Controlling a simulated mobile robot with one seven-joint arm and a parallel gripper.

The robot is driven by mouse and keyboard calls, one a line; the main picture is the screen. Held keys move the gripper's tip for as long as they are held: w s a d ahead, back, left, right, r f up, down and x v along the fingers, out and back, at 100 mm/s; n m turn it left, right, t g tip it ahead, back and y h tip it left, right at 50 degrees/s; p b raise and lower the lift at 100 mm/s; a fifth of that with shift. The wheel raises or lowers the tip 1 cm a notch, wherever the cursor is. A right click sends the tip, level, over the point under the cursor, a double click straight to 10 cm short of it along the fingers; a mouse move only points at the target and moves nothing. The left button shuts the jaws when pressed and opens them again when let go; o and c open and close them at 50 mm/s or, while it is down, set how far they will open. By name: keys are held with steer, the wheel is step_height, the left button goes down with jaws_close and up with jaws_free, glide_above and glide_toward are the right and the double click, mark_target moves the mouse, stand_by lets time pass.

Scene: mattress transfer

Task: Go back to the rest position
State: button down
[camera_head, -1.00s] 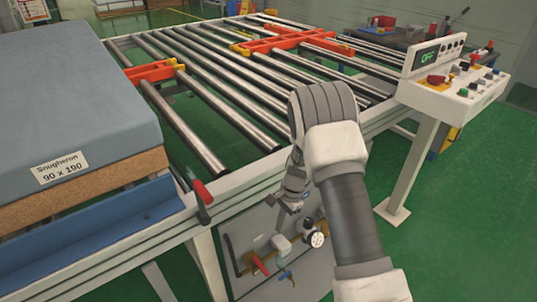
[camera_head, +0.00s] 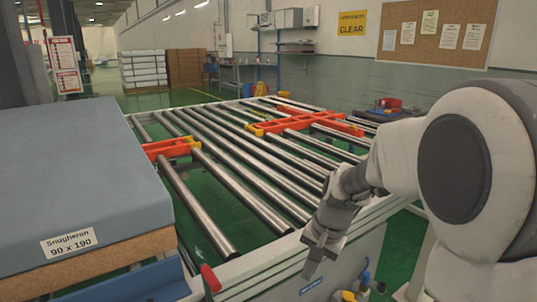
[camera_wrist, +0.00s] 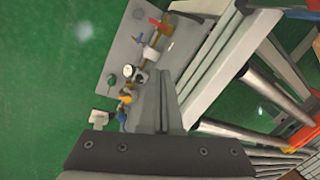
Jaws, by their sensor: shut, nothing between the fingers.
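My gripper (camera_head: 322,248) hangs at the front edge of the roller conveyor (camera_head: 235,195) in the head view, pointing down. Its fingers are shut with nothing between them. The fingers also show in the wrist view (camera_wrist: 163,100), in front of the conveyor's side panel (camera_wrist: 140,60). My arm fills the right side of the head view. The grey-blue mattress (camera_head: 75,175), labelled "Snugheron 90 x 190", lies at the left, apart from my gripper.
Orange-red stops (camera_head: 300,122) sit among the rollers. The wrist view shows valves, a gauge (camera_wrist: 128,71) and a red handle (camera_wrist: 158,23) on the panel. Green floor (camera_wrist: 50,80) beside it is clear. A cork board (camera_head: 437,30) hangs on the back wall.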

steer(key=s+d+r+n+t+h, duration=0.1)
steer(key=s+d+r+n+t, duration=0.15)
steer(key=s+r, duration=0.55)
steer(key=s+d+r+n+t+h, duration=0.1)
steer(key=s+d+r+n+t, duration=0.2)
steer(key=s, duration=0.9)
step_height(320, 180, up, 17)
steer(key=g+p, duration=0.1)
steer(key=p, duration=1.5)
steer(key=shift+w+a+n, duration=0.15)
steer(key=shift+a+n, duration=0.1)
steer(key=shift+n, duration=0.2)
